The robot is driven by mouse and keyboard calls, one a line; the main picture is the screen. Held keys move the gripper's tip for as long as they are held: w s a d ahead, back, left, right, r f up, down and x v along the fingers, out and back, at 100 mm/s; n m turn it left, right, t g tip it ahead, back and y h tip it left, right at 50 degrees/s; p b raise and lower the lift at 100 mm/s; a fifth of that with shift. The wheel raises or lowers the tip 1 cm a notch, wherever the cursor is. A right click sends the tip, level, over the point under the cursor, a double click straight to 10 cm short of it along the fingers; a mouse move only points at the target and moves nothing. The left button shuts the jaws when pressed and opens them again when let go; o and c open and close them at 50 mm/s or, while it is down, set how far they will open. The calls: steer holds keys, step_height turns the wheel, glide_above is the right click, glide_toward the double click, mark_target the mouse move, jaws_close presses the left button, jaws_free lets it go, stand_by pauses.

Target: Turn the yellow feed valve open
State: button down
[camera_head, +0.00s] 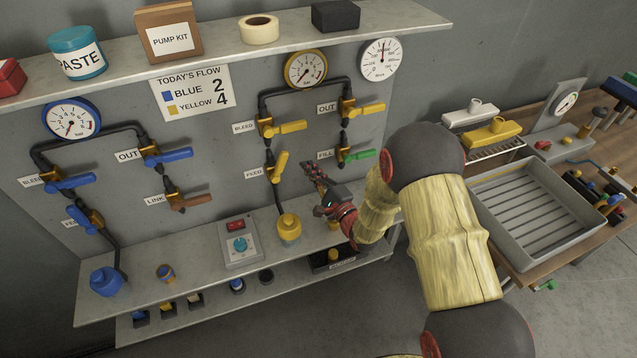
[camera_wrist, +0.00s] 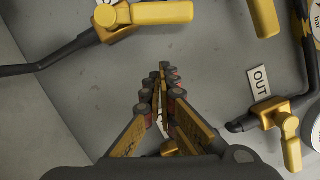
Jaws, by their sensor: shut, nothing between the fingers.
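The yellow feed valve (camera_head: 281,163) is on the wall panel, above the hose to the yellow pot, with the FEED label (camera_head: 255,173) to its left. Its handle points up, roughly in line with the hose, leaning slightly right. In the wrist view the feed valve (camera_wrist: 160,13) is at the top, its handle pointing right. My gripper (camera_head: 309,168) is just right of the valve in the head view. In the wrist view my gripper (camera_wrist: 163,76) has its fingers together and empty, with clear panel between them and the handle. I see no contact.
The yellow bleed valve (camera_head: 290,127) is above, the yellow out valve (camera_head: 370,109) upper right, and the green-handled fill valve (camera_head: 358,155) right of my gripper. The shelf (camera_head: 200,285) below carries the yellow pot (camera_head: 289,228) and a switch box (camera_head: 240,243).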

mark_target(280, 168)
steer(key=shift+s+a+r+b, duration=0.1)
steer(key=shift+s+a+r, duration=0.15)
steer(key=shift+a, duration=0.3)
steer(key=shift+s+a+r+b, duration=0.1)
steer(key=shift+s+a+r, duration=0.15)
steer(key=shift+a, duration=0.35)
steer(key=shift+s+a+r+b, duration=0.15)
steer(key=shift+a+r, duration=0.1)
steer(key=shift+a, duration=0.3)
steer(key=a+r+n, duration=0.1)
steer(key=a+r+n+p, duration=0.1)
steer(key=n, duration=0.1)
steer(key=shift+s+a+r+g, duration=0.1)
steer(key=shift+s+r+g, duration=0.05)
steer(key=shift+s+g, duration=0.15)
